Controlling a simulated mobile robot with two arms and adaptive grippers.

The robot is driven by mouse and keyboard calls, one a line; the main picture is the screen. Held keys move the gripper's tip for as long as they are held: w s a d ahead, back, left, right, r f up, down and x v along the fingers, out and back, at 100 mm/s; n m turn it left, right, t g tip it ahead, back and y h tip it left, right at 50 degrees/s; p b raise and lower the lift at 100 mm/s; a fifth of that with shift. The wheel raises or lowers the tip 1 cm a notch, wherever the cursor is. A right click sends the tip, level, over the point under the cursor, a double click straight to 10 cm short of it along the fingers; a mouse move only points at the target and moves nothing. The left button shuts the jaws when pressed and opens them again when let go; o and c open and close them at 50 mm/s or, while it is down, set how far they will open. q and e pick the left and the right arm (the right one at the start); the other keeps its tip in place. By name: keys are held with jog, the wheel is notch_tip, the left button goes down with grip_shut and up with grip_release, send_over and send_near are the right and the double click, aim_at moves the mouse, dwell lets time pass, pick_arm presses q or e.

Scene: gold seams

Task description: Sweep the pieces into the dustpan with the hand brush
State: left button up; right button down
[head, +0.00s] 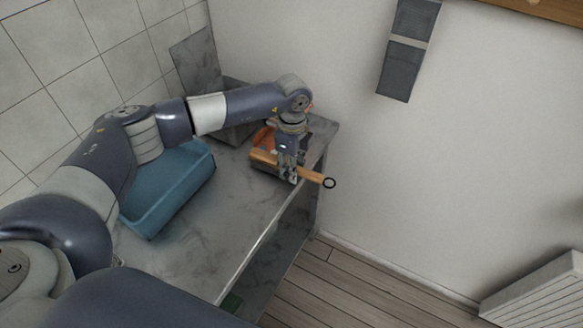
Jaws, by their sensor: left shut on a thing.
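A hand brush with a wooden body (265,161) and a wooden handle (311,177) is at the far right end of the grey marble counter. A dark ring hangs at the handle's tip, which sticks out past the counter edge. My left gripper (292,178) points down and is shut on the brush at its handle. Just behind the brush is an orange thing (263,137), mostly hidden by the brush and my left arm; I cannot tell whether it is the dustpan. I make out no loose pieces. My right gripper is out of view.
A blue-teal tub-like thing (171,188) stands on the counter (226,212) at the left, under my arm. Grey stone-like slabs (197,60) stand at the back by the wall. The counter's front middle is clear. A white radiator (540,292) is at lower right.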

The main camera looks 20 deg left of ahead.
pick_arm(q)
jog(key=shift+w+d+b, duration=0.1)
jog(key=shift+w+b, duration=0.55)
jog(key=shift+w, duration=0.3)
jog(key=shift+w+r, duration=0.25)
jog(key=shift+w, duration=0.2)
jog(key=shift+w+b, duration=0.15)
jog(key=shift+b, duration=0.2)
jog(key=shift+w+d, duration=0.1)
jog(key=shift+w, duration=0.15)
